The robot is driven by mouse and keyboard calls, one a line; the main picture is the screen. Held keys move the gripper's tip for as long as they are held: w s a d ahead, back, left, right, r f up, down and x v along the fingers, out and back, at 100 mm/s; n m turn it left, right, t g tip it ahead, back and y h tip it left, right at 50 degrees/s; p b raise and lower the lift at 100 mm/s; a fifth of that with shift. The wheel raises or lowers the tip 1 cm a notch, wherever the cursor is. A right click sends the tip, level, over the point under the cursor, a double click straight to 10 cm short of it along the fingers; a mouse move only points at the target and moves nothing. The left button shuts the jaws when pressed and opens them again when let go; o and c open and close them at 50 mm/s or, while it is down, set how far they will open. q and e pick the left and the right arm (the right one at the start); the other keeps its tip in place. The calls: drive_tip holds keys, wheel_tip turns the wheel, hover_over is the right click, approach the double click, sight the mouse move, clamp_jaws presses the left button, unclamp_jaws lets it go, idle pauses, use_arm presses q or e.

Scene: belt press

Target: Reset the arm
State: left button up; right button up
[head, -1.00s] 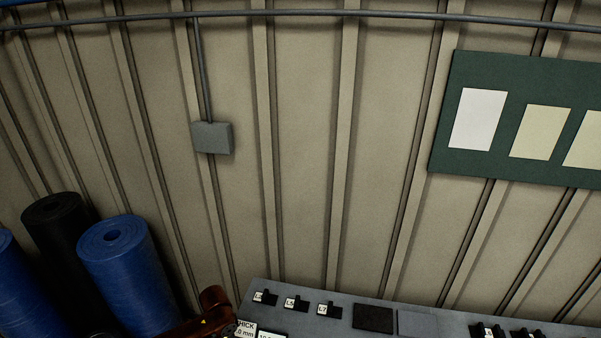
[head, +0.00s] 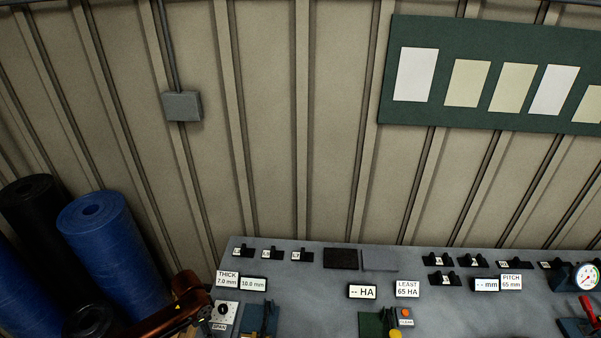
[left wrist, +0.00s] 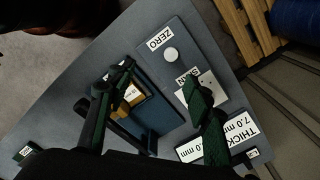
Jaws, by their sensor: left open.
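Whether the fingers touch anything is unclear. My right gripper is not in view.
The grey bench (head: 300,290) carries THICK (head: 227,280), HA (head: 362,292) and PITCH displays, black holders at the back and a pressure gauge (head: 586,277) at the right. Blue and black rolls (head: 105,235) stand at the left. A green notice board (head: 390,112) hangs on the wall.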

use_arm(q)
drive_tip(key=s+d+f+n+t+h, duration=0.2)
drive_tip(key=s+d+f+n+h, duration=0.15)
drive_tip(key=s+d, duration=0.75)
drive_tip(key=s+a+r+n+t+y, duration=0.3)
drive_tip(key=s+a+n, duration=0.5)
drive_tip(key=s+a, duration=0.7)
wheel_tip(320, 180, down, 37)
drive_tip(key=s+d+g+b, duration=0.1)
drive_tip(key=d+g+b, duration=0.1)
drive_tip(key=b, duration=0.8)
drive_tip(key=s+f+b, duration=0.3)
drive_tip(key=s+f, duration=0.4)
drive_tip(key=f, duration=0.3)
drive_tip(key=s+f+m+g+b, duration=0.1)
drive_tip(key=s+f+b, duration=0.3)
drive_tip(key=s+f, duration=0.3)
drive_tip(key=s+f+g+b, duration=0.1)
drive_tip(key=s+f+b, duration=0.2)
drive_tip(key=s+f, duration=0.4)
wheel_tip(320, 180, down, 7)
drive_tip(key=shift+r+m+y, duration=0.1)
drive_tip(key=shift+m+y, duration=0.25)
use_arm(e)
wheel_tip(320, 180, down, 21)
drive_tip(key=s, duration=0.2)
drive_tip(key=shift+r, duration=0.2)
